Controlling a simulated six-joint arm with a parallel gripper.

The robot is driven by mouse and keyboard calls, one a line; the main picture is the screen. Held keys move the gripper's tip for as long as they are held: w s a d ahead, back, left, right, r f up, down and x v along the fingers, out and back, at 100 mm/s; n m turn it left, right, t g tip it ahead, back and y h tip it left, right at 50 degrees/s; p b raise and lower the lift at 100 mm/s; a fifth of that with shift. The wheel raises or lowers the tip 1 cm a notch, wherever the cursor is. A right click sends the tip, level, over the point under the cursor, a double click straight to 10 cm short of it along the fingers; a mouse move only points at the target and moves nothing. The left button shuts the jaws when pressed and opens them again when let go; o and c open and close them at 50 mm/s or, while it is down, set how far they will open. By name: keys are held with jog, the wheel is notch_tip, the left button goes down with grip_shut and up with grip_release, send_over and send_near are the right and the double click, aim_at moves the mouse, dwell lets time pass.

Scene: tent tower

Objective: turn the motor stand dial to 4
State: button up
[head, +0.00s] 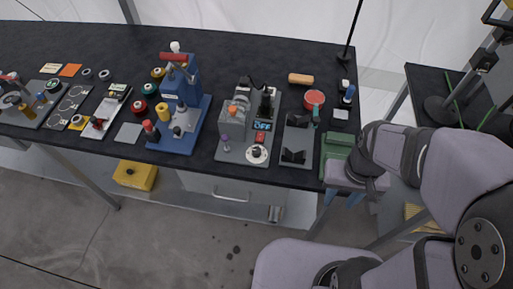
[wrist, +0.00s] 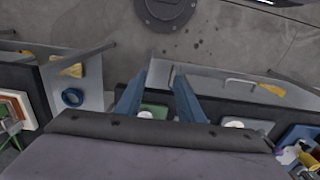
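The motor stand (head: 228,152) is a grey base plate near the table's front edge, holding a grey motor block, a black upright tool and a purple-topped post. Its dial (head: 257,154) is a white disc at the front right of the plate; its exact setting is too small to read. A small display (head: 262,126) behind it reads OFF. My gripper (head: 344,198) is right of the stand, by the table's front right corner, well apart from the dial. In the wrist view its two blue fingers (wrist: 160,76) are spread with nothing between them.
A grey plate with black V-blocks (head: 294,156) stands right of the motor stand, then a green block (head: 336,146). A blue press (head: 180,100) is on the left. An orange cylinder (head: 301,79) and a red round tin (head: 315,98) lie behind.

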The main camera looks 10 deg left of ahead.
jog(key=s+a+f+n+g+p, duration=0.1)
jog(key=s+a+n+g+p, duration=0.15)
jog(key=a, duration=0.35)
jog(key=n+t+p, duration=0.2)
jog(key=n, duration=0.9)
send_over(256, 150)
jog(key=s+d, duration=0.3)
jog(key=s, duration=0.1)
jog(key=shift+s+f, duration=0.15)
jog(key=shift+f, duration=0.15)
jog(key=w+a+r+n, duration=0.1)
jog(key=n, duration=0.1)
jog(key=w+r+n, duration=0.1)
jog(key=n, duration=0.1)
jog(key=w+a+r+n+t, duration=0.1)
jog(key=w+n, duration=0.1)
jog(key=shift+a+n, duration=0.25)
jog(key=shift+a, duration=0.05)
jog(key=shift+w+a+r+n, duration=0.1)
jog(key=shift+w+n, duration=0.1)
jog(key=shift+n, duration=0.9)
jog(key=n, duration=0.6)
jog(key=shift+s+n, duration=0.2)
jog(key=shift+n, duration=0.2)
jog(key=shift+w+f+p, duration=0.1)
jog(key=shift+f+p, duration=1.35)
jog(key=shift+f, duration=2.25)
